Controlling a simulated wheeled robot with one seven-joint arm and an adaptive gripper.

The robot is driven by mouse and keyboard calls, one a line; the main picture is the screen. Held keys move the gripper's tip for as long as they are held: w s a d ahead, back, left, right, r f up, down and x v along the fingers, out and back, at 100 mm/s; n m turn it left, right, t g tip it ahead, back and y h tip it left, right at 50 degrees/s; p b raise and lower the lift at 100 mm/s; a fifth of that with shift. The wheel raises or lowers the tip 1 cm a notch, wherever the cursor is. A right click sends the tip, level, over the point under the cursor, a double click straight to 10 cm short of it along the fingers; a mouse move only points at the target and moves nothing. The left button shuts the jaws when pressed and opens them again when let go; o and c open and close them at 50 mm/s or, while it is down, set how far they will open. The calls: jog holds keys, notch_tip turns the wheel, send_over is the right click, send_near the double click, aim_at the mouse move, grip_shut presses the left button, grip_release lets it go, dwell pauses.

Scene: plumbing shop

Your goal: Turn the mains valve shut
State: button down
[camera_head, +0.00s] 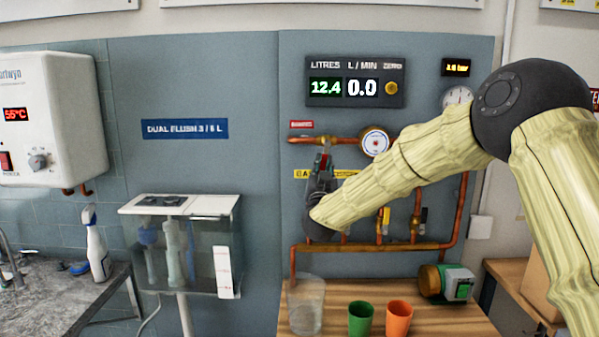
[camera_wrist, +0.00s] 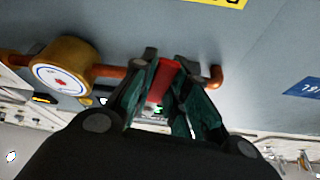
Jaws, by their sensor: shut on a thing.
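The mains valve's red lever (camera_head: 322,162) is on the upper copper pipe (camera_head: 345,140), below a small red label (camera_head: 301,124). The visible part of the lever points down from the pipe, across its run. My gripper (camera_head: 321,172) is shut on the lever. In the wrist view the red lever (camera_wrist: 162,82) lies between the two dark green fingers. A round white-faced meter (camera_head: 375,142) sits on the same pipe to the right. The display (camera_head: 356,81) reads 12.4 litres and 0.0 L/min.
A lower copper pipe (camera_head: 400,246) with small valves, one yellow-handled (camera_head: 385,217), runs below my arm. A clear bucket (camera_head: 306,306), a green cup (camera_head: 360,319), an orange cup (camera_head: 398,318) and a green pump (camera_head: 447,283) stand on the wooden bench. A cistern (camera_head: 190,205) stands left.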

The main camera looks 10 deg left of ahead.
jog(key=shift+d+f+n+y+b, duration=0.2)
jog(key=shift+d+n+y+b, duration=0.25)
jog(key=shift+n, duration=0.45)
jog(key=shift+d+f+n+y+b, duration=0.2)
jog(key=shift+n+y, duration=0.35)
jog(key=shift+n, duration=0.35)
jog(key=c, duration=1.4)
grip_release()
jog(key=shift+w+d+r, duration=0.1)
jog(key=shift+d+r, duration=0.05)
jog(key=v, duration=1.2)
jog(key=shift+r, duration=0.1)
